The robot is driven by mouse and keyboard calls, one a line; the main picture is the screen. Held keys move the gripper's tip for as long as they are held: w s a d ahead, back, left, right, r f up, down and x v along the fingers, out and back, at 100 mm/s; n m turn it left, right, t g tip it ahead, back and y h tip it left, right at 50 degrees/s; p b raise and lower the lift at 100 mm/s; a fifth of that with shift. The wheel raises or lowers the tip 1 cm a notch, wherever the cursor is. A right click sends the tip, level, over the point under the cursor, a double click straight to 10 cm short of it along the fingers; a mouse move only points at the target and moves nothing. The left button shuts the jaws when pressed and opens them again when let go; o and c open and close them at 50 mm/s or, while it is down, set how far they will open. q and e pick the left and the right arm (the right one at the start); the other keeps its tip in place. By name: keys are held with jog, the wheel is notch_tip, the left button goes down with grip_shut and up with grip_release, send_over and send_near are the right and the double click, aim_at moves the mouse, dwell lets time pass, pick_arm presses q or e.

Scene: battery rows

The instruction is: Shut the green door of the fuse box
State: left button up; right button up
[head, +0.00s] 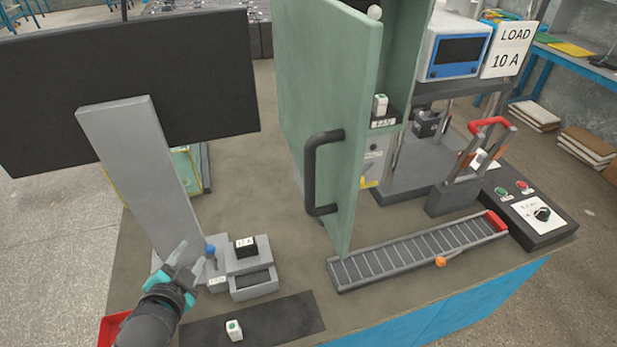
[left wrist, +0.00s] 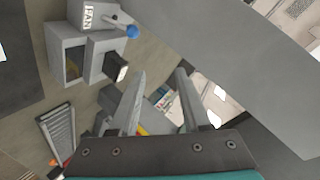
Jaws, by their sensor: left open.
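The green door (head: 350,90) of the fuse box (head: 402,50) stands open in the head view, swung out toward me, with a dark bar handle (head: 312,175) on its face. Part of the box's inside shows to the right of the door. My left gripper (head: 190,262) is open and empty, low at the left near the foot of a grey post, well to the left of the handle and apart from it. Its two fingers (left wrist: 160,88) show spread in the left wrist view, with nothing between them. My right gripper is not in view.
A dark panel on a grey post (head: 140,160) rises beside my left gripper. A small grey unit with a blue-knobbed lever (head: 210,249) stands just right of the gripper. A ribbed rail (head: 400,255) lies below the door. The bench between post and door is mostly clear.

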pick_arm(q)
jog(key=w+d+r+m+t+h, duration=0.1)
jog(key=w+r+m+t+h, duration=0.15)
jog(key=r+m, duration=0.35)
jog(key=w+d+r+m+t+h, duration=0.1)
jog(key=r+m+t+h, duration=0.1)
jog(key=r+m+h, duration=0.45)
jog(key=w+d+r+m+t+h, duration=0.15)
jog(key=r+m, duration=0.25)
jog(key=r, duration=0.5)
jog(key=s+d+r+m+g+h+p, duration=0.1)
jog(key=s+d+r+m+g+h, duration=0.25)
jog(key=m, duration=0.55)
jog(key=s+r+m+g+h, duration=0.1)
jog(key=s+m+g+h, duration=0.1)
jog(key=s+m+g, duration=0.45)
jog(key=s+d+r+m+g+h+p, duration=0.1)
jog(key=s+d+r+m+g+h, duration=0.15)
jog(key=m+g, duration=0.6)
jog(key=m+t+p, duration=0.2)
jog(key=m+p, duration=0.1)
jog(key=p, duration=0.2)
send_over(310, 206)
jog(key=a, duration=0.1)
jog(key=shift+w+d+f+n+h, duration=0.25)
jog(key=shift+w+d+f, duration=0.15)
jog(key=shift+d, duration=0.1)
jog(key=shift+c, duration=0.3)
grip_shut()
